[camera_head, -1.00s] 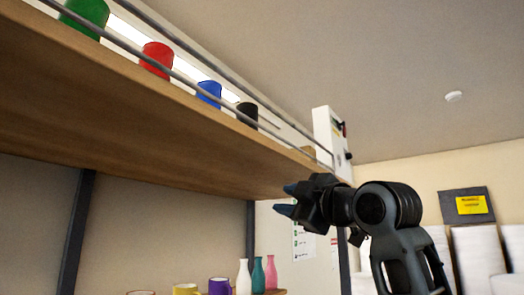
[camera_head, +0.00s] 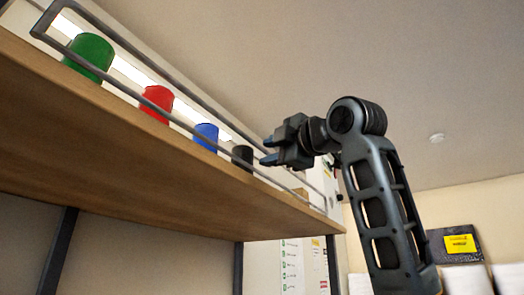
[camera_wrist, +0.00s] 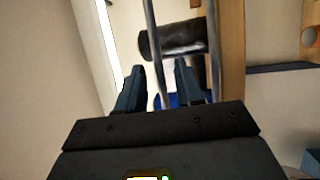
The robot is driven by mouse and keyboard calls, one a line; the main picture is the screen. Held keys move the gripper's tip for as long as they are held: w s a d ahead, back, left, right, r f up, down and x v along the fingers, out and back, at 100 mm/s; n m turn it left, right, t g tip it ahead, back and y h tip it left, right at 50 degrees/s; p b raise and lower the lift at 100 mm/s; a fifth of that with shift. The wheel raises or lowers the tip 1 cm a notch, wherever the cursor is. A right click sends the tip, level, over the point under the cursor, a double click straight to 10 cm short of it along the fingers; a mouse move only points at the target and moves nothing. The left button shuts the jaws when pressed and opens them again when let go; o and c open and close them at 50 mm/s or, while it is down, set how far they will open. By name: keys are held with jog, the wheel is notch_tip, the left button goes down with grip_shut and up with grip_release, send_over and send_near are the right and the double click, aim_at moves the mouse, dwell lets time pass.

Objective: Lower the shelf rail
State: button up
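The shelf rail (camera_head: 46,18) is a grey metal loop of two long bars running along the front of the high wooden shelf (camera_head: 130,150), standing above its edge. My gripper (camera_head: 266,151) is at the rail's right part, close to the black cup (camera_head: 243,156). In the wrist view my gripper (camera_wrist: 160,82) is open, its two dark fingers apart. One rail bar (camera_wrist: 151,40) runs through the gap between the fingers as seen from there; the other passes beside the right finger. I cannot tell whether either finger touches the rail.
Green (camera_head: 89,57), red (camera_head: 156,102) and blue (camera_head: 206,137) cups stand on the shelf behind the rail, in line with the black one. Dark posts hold the shelf from below. A dark board with a yellow label (camera_head: 460,244) is at the right. Space right of the shelf is open.

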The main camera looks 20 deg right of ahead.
aim_at(268, 153)
jog(key=shift+p+x, duration=0.45)
jog(key=shift+x, duration=1.45)
jog(key=shift+c, duration=0.5)
grip_shut()
